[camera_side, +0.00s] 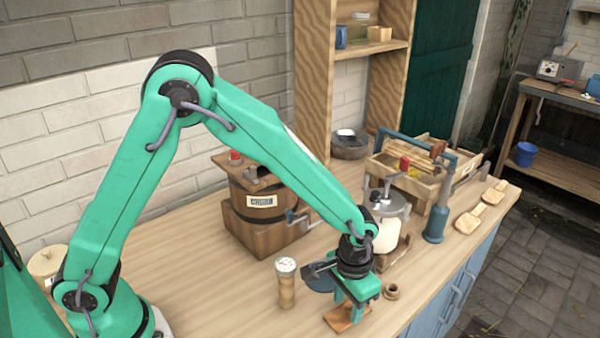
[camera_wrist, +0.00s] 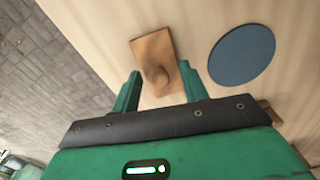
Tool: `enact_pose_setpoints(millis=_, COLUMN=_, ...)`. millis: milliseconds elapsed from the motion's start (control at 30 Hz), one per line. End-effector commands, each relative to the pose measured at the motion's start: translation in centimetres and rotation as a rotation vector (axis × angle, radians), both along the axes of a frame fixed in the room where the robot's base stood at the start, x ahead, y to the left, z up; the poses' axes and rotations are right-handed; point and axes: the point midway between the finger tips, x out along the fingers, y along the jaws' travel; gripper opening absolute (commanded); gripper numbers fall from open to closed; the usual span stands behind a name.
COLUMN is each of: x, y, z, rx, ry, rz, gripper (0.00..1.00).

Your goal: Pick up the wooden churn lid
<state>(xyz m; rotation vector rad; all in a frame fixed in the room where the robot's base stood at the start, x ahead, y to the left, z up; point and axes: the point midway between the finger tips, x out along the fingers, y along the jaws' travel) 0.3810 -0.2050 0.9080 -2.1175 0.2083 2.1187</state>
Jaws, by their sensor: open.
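In the wrist view my gripper (camera_wrist: 160,71) is open, with one green finger on each side of the knob. I cannot tell whether the fingers touch the lid.
A flat blue disc (camera_wrist: 241,55) lies close right of the lid in the wrist view. A wooden cylinder with a white top (camera_side: 286,285) stands to the left. A small wooden ring (camera_side: 391,292) lies right. The wooden barrel churn (camera_side: 260,204) and a blue-handled press (camera_side: 437,210) stand behind.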

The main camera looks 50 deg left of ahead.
Motion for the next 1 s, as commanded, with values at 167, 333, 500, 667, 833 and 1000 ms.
enact_pose_setpoints(millis=167, x=0.0, y=0.0, z=0.0, rx=0.000, ry=-0.001, rz=0.000, gripper=0.44)
enact_pose_setpoints(millis=333, x=0.0, y=0.0, z=0.0, rx=0.000, ry=-0.001, rz=0.000, gripper=0.11)
enact_pose_setpoints(millis=500, x=0.0, y=0.0, z=0.0, rx=0.000, ry=-0.001, rz=0.000, gripper=0.00)
enact_pose_setpoints(millis=667, x=0.0, y=0.0, z=0.1, rx=0.000, ry=-0.001, rz=0.000, gripper=0.00)
enact_pose_setpoints(millis=833, x=0.1, y=0.0, z=0.5, rx=-0.002, ry=-0.003, rz=0.000, gripper=0.00)
enact_pose_setpoints(millis=1000, x=0.1, y=0.0, z=1.8, rx=-0.002, ry=-0.004, rz=0.000, gripper=0.00)
